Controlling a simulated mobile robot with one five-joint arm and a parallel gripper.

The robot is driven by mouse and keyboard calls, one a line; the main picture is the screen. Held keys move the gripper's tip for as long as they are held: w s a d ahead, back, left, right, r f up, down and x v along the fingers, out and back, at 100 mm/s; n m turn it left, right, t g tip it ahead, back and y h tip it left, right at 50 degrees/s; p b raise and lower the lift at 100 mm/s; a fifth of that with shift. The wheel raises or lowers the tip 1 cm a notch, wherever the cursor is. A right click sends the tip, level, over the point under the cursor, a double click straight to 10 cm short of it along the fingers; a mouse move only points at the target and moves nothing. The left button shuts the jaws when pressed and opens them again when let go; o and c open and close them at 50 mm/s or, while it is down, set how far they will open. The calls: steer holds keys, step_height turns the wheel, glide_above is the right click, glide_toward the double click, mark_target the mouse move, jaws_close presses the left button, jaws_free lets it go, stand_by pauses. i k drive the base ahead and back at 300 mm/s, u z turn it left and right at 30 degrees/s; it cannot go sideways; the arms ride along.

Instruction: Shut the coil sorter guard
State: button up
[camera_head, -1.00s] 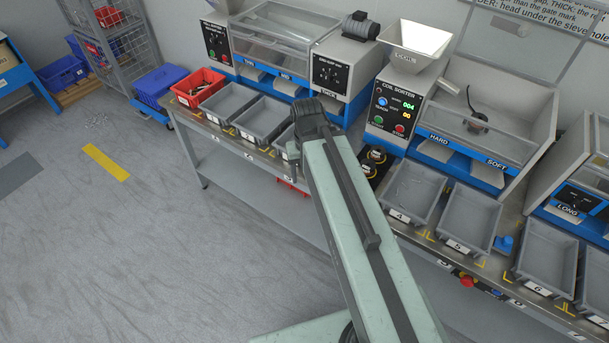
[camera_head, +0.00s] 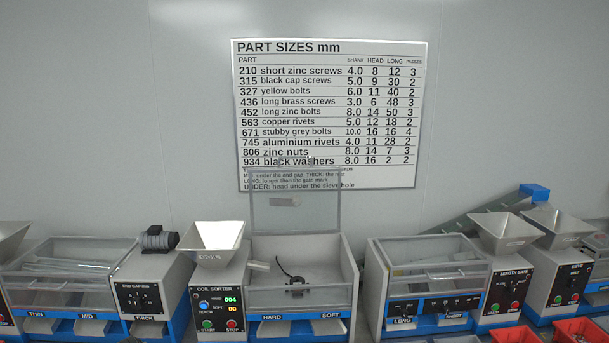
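Inside the bin a small dark coiled part (camera_head: 293,279) is visible behind the clear front. HARD and SOFT outlets sit below.
A grey hopper (camera_head: 212,236) stands at the sorter's left, beside the raised guard. The end gap machine (camera_head: 145,295) is to the left, and the length gate machine (camera_head: 428,265) to the right. A part sizes chart (camera_head: 330,105) hangs behind.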

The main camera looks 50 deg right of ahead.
mark_target(296, 198)
steer(key=u, duration=0.1)
steer(key=k, duration=1.7)
steer(key=z, duration=1.1)
steer(key=i, duration=1)
steer(key=u, duration=0.05)
